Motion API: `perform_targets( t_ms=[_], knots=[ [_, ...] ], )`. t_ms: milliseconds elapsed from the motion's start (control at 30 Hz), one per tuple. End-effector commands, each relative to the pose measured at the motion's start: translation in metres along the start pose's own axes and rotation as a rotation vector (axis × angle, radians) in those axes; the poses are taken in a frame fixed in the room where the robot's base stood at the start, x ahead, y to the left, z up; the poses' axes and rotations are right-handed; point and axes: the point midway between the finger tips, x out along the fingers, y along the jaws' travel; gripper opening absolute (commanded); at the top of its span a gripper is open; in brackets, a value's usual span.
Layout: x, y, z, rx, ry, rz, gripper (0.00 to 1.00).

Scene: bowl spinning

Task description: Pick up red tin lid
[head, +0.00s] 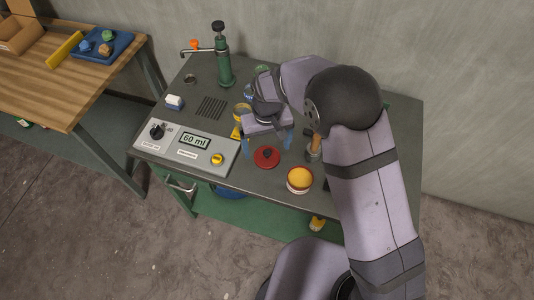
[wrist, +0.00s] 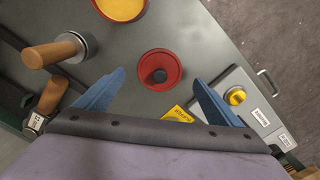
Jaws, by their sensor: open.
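The red tin lid (head: 266,157) lies flat on the grey workbench top, round with a dark knob at its middle. In the wrist view the lid (wrist: 160,69) sits ahead of the blue fingertips and between their lines. My gripper (head: 268,143) is open and empty above the bench, just behind the lid in the head view. Its two blue fingers (wrist: 158,88) are spread wide and apart from the lid.
A red tin with yellow contents (head: 299,180) stands right of the lid. A wooden-handled tamper (head: 313,150) stands behind that tin. A control panel (head: 187,143) with a yellow knob is at left, and a green pump (head: 223,60) is behind. A yellow block (wrist: 178,114) lies near the fingers.

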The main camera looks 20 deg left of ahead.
Motion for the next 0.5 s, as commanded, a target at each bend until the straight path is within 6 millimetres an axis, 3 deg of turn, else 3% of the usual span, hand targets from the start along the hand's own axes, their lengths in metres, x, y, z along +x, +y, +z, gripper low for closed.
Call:
perform_targets(
  t_ms=[233,500],
  knots=[
    [0.026,0.0,0.001,0.0,-0.002,0.0,0.88],
    [0.035,0.0,0.001,0.0,0.001,0.0,0.88]
  ],
)
